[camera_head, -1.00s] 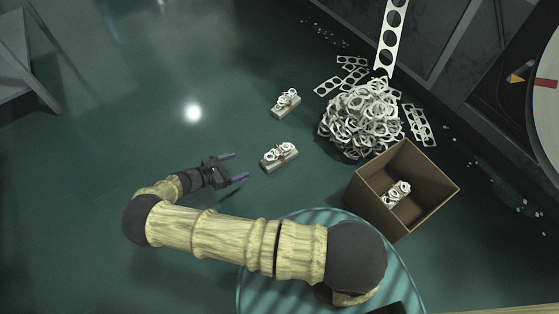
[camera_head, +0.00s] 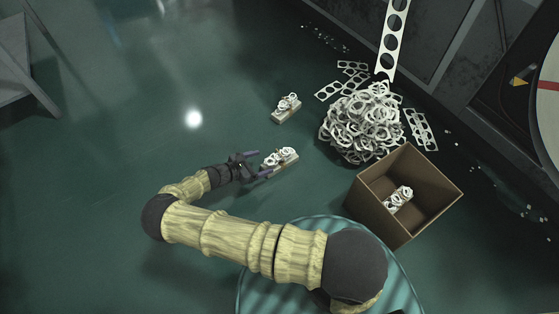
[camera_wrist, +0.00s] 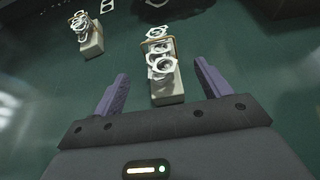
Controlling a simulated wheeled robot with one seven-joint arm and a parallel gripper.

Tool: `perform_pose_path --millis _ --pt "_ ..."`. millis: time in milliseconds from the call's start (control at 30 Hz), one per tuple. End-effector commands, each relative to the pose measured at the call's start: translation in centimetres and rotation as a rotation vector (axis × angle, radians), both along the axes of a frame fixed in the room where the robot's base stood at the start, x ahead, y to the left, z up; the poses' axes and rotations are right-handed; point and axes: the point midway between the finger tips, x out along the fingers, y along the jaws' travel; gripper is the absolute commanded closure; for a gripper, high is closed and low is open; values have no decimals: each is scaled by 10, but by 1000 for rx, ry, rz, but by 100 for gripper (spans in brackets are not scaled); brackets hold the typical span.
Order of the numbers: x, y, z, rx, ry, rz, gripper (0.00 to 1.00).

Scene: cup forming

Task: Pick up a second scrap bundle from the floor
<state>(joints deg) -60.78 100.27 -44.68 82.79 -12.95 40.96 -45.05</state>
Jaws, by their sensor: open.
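A scrap bundle (camera_head: 280,158), a pale block with white rings on top, lies on the floor just ahead of my gripper. My gripper (camera_head: 256,163) is open, with its purple fingertips close to the near end of this bundle. In the wrist view the same bundle (camera_wrist: 168,90) stands between and ahead of the open fingers (camera_wrist: 164,88), with a gap on each side. Another bundle (camera_head: 287,107) lies farther back on the floor, and it also shows in the wrist view (camera_wrist: 91,42) at upper left. One more bundle (camera_head: 398,199) lies inside the box.
An open cardboard box (camera_head: 368,213) stands at the right. A heap of loose white scrap rings (camera_head: 362,122) lies behind it, under a punched strip (camera_head: 391,40). Flat scrap strips (camera_head: 421,130) lie around the heap. The floor to the left (camera_head: 110,130) is clear.

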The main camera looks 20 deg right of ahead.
Motion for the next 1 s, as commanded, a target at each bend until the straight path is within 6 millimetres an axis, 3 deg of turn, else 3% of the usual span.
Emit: perform_pose_path --millis 100,533,833,1000 --pt "4 -11 -7 -2 2 3 24" --pt "6 -16 -9 0 0 4 24" --pt "18 -51 -27 -1 1 3 24" --pt "21 -59 -28 0 0 4 24"
